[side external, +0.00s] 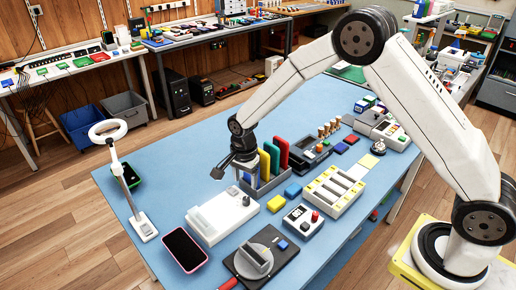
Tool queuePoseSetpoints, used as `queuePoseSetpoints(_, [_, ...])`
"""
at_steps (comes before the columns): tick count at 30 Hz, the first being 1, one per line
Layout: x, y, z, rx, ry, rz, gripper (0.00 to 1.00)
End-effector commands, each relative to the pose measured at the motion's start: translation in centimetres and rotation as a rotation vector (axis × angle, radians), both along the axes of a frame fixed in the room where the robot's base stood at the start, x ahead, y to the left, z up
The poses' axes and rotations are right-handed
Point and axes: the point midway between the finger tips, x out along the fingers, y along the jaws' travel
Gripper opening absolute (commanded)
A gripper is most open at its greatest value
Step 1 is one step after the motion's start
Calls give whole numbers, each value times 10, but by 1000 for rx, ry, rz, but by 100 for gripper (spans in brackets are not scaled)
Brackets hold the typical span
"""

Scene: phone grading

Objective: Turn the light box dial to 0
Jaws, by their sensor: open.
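A flat white box (215,222) lies near the front left of the blue table. It looks like the light box, with a small raised part at its right back corner that may be the dial; its setting is too small to read. My gripper (228,174) is open, pointing down above and behind this box, near the rack of coloured plates. It appears empty and apart from the box. A smaller white device with a red knob (315,216) stands to the right of the box.
A rack of red, green and yellow plates (265,165) stands close beside my gripper. A pink-edged phone (184,249), a black device with a grey disc (257,257) and a ring lamp (120,180) surround the box. The table's back left is clear.

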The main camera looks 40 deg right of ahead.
Motion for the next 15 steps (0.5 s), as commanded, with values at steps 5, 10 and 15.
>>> queuePoseSetpoints(5, [0,0,-7,0,1,1,69])
queuePoseSetpoints(10, [0,0,-21,-1,2,2,69])
queuePoseSetpoints(15, [-1,0,-41,0,2,2,69])
